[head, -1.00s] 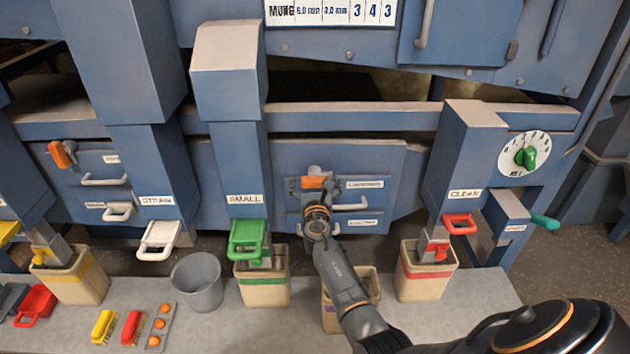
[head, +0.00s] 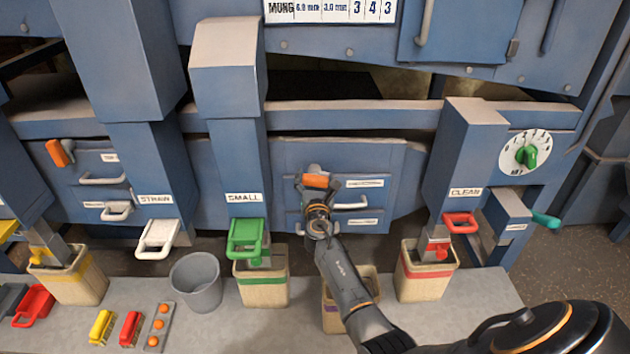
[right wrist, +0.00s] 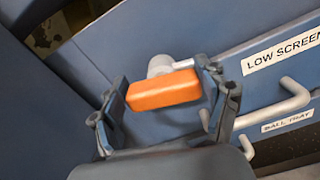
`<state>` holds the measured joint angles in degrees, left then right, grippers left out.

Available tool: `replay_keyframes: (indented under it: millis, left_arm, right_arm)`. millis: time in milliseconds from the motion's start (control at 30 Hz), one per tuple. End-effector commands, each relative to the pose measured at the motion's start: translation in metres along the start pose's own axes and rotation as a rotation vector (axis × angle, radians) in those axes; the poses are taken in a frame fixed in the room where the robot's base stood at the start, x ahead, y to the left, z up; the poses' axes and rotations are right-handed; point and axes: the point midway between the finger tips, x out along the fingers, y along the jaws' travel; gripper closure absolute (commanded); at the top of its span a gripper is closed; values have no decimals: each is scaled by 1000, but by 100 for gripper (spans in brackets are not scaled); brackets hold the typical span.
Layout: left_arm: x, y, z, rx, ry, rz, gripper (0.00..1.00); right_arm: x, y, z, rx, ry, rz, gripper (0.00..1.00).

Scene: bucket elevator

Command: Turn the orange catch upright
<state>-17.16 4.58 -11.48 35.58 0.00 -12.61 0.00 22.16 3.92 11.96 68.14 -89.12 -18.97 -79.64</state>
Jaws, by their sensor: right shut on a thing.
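The orange catch (head: 316,181) is a short block on a grey pivot, on the blue panel in the middle of the machine. It lies roughly level across the panel, not upright. My right gripper (head: 317,187) reaches up to it from below and is shut on it. The right wrist view shows the orange catch (right wrist: 163,90) between the two dark fingers, one at each end of the block. My left gripper is not in view.
Grey handles labelled LOW SCREEN (right wrist: 288,100) and BALL TRAY (right wrist: 248,146) are just right of the catch. Another orange catch (head: 60,153) is on the far left panel. Bins, a grey bucket (head: 196,283) and brushes stand on the ledge below.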

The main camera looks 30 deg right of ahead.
Motion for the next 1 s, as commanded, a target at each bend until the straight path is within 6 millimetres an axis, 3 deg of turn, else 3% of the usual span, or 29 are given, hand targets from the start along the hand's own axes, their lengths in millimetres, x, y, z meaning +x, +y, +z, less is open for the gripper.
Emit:
replay_keyframes:
  millis: [1000]
  left_arm:
    - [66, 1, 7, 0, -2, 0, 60]
  right_arm:
    - [0, -10, -8, 962, -1, 1, 56]
